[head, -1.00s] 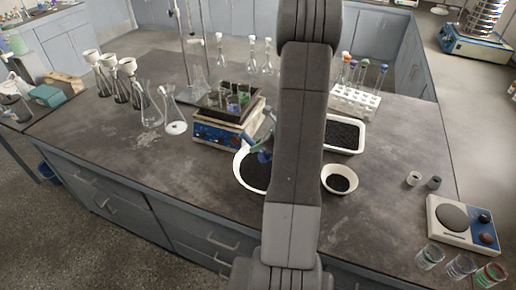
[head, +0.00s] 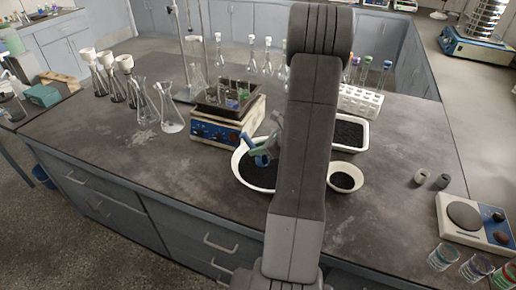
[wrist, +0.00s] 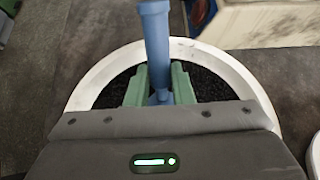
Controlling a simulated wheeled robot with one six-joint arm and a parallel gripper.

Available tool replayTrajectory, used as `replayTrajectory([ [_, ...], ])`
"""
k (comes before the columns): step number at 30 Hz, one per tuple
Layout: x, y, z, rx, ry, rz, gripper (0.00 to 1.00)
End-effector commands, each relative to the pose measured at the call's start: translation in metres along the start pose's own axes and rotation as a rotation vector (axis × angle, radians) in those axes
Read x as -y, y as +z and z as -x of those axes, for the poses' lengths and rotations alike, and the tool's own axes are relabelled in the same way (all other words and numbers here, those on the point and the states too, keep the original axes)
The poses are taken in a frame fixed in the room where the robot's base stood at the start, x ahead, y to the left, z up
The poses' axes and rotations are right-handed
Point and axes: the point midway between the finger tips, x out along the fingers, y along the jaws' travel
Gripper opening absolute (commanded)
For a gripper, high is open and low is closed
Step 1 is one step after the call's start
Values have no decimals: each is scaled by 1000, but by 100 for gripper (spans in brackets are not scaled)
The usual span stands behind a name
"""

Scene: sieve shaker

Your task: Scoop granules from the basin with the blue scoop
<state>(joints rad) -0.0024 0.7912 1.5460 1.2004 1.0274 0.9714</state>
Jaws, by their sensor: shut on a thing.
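The basin (head: 239,168) is a round white dish holding black granules (head: 262,178), on the dark bench left of my arm in the head view. Its white rim (wrist: 87,87) also shows in the wrist view. My gripper (head: 267,150) has green fingers, which show in the wrist view (wrist: 159,84). It is shut on the blue scoop (head: 261,160), over the basin. The scoop's blue handle (wrist: 155,38) stands up between the fingers in the wrist view. The scoop's lower end is mostly hidden there, so I cannot tell whether it touches the granules or holds any.
A small white bowl of black granules (head: 344,177) and a white tray of black granules (head: 361,134) stand right of my arm. A blue-fronted hot plate (head: 213,134) stands close behind the basin. Flasks (head: 169,112) stand farther left. The bench front left is clear.

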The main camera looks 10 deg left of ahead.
Motion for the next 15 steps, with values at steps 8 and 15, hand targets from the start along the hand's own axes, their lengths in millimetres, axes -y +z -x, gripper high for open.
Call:
replayTrajectory([
  [8,0,-18,-10,0,-2,-1,3],
  [15,0,-27,7,0,-1,-2,3],
])
